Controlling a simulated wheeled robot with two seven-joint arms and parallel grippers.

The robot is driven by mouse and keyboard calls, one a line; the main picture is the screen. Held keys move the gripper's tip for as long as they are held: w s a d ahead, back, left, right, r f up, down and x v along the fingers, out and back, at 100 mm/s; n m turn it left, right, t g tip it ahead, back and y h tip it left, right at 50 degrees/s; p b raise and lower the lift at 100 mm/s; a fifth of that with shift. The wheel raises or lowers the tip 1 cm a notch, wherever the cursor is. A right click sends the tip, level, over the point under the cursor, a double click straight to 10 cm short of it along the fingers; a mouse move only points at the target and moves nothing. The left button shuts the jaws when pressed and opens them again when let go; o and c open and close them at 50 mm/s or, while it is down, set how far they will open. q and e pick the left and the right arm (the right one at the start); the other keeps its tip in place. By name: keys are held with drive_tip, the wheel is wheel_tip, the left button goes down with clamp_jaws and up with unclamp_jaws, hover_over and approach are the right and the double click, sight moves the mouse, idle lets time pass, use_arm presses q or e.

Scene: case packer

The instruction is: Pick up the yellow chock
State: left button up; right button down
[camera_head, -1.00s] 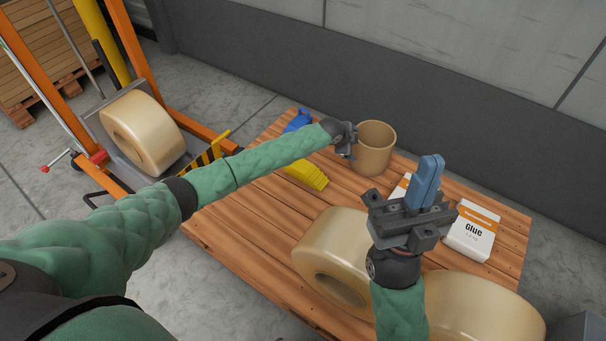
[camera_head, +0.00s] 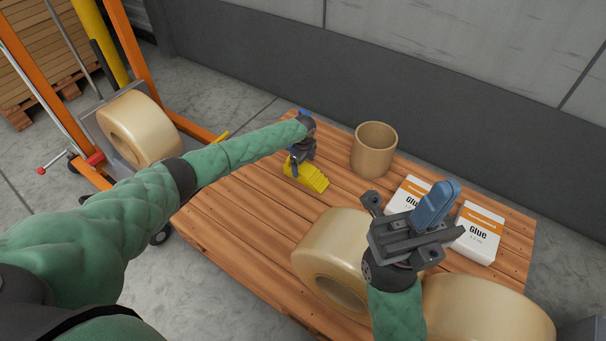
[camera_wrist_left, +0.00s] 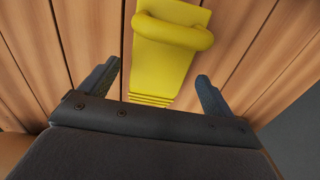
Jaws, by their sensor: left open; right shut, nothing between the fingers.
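The yellow chock (camera_head: 309,178) lies on the wooden table (camera_head: 228,217), with a ribbed sloping face toward the lower right. In the left wrist view the chock (camera_wrist_left: 165,58) shows a raised loop handle across its far part. My left gripper (camera_head: 297,167) is at the chock's upper-left end in the head view and partly hides it. In the left wrist view its two fingers (camera_wrist_left: 155,85) are open, one on each side of the chock's ribbed part, with gaps to both sides. My right gripper (camera_head: 436,207) is raised over the table, shut and empty, far from the chock.
A brown cardboard tube (camera_head: 373,150) stands right of the chock. Two glue packs (camera_head: 477,234) lie at the right. Two large tape rolls (camera_head: 331,255) sit at the front. A blue object (camera_head: 303,114) is partly hidden behind my left wrist. The table's left front part is clear.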

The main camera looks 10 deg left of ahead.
sight(302, 167)
use_arm(q)
drive_tip(key=f, duration=0.1)
drive_tip(key=f+b, duration=0.1)
drive_tip(key=f, duration=0.2)
drive_tip(key=shift+a+f+b, duration=0.25)
drive_tip(key=shift+f+b, duration=0.15)
drive_tip(key=c, duration=1.5)
